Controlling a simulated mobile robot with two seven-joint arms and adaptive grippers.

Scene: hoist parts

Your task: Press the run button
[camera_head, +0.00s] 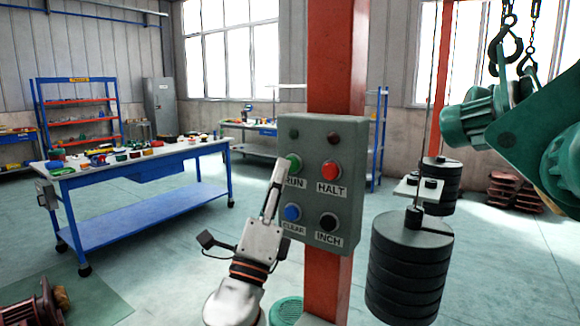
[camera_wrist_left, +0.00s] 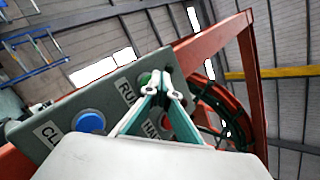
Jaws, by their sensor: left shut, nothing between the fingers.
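The grey control box (camera_head: 311,240) is fixed on an orange-red post. Its green button (camera_head: 294,164), labelled RUN, is at the upper left and partly hidden by my gripper. Beside it is the red HALT button (camera_head: 331,171); below are the blue CLEAR button (camera_head: 292,212) and the black INCH button (camera_head: 329,221). My left gripper (camera_head: 279,168) is shut and empty, its tips at the left edge of the green button. In the left wrist view, the fingertips (camera_wrist_left: 162,88) are close to the green button (camera_wrist_left: 145,78); I cannot tell whether they touch it. My right gripper is not in view.
Black stacked weights (camera_head: 408,265) hang right of the box. Green hoist machinery (camera_head: 500,130) and chain hooks (camera_head: 505,45) are at the upper right. A blue workbench (camera_head: 145,215) with parts on it stands at the left. The floor between is mostly clear.

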